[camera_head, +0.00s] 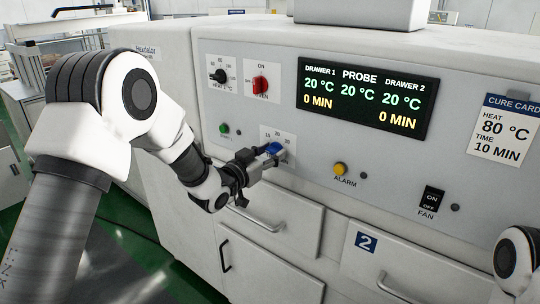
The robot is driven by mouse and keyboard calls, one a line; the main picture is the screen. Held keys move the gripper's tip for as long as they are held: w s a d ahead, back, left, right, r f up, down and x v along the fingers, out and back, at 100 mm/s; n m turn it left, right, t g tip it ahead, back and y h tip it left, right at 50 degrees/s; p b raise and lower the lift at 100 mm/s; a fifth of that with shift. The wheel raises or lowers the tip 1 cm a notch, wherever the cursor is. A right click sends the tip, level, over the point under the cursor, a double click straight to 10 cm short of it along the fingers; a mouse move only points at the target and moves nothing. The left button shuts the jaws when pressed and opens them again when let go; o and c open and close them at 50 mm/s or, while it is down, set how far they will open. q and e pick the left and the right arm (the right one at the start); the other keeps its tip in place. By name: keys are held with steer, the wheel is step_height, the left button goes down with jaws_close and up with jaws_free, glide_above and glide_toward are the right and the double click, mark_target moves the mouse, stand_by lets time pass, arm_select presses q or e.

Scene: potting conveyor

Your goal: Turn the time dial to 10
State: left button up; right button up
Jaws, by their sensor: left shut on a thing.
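The display (366,97) reads 0 MIN for drawer 1 and drawer 2, and 20 °C. The cure card (503,128) shows heat 80 °C and time 10 MIN. My right gripper is not in view.
A green light (224,129), yellow alarm button (340,169) and black fan switch (431,199) are nearby. Drawer handles (256,219) stick out below.

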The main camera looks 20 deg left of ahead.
arm_select(q)
steer(key=m+b, duration=0.4)
steer(key=shift+f, duration=0.1)
steer(key=shift+d+m+b, duration=0.1)
steer(key=shift+m+b, duration=1.3)
steer(key=shift+m, duration=0.5)
steer(key=o, duration=1.1)
steer(key=shift+o, duration=0.2)
steer(key=shift+s, duration=0.1)
steer(key=v, duration=1.2)
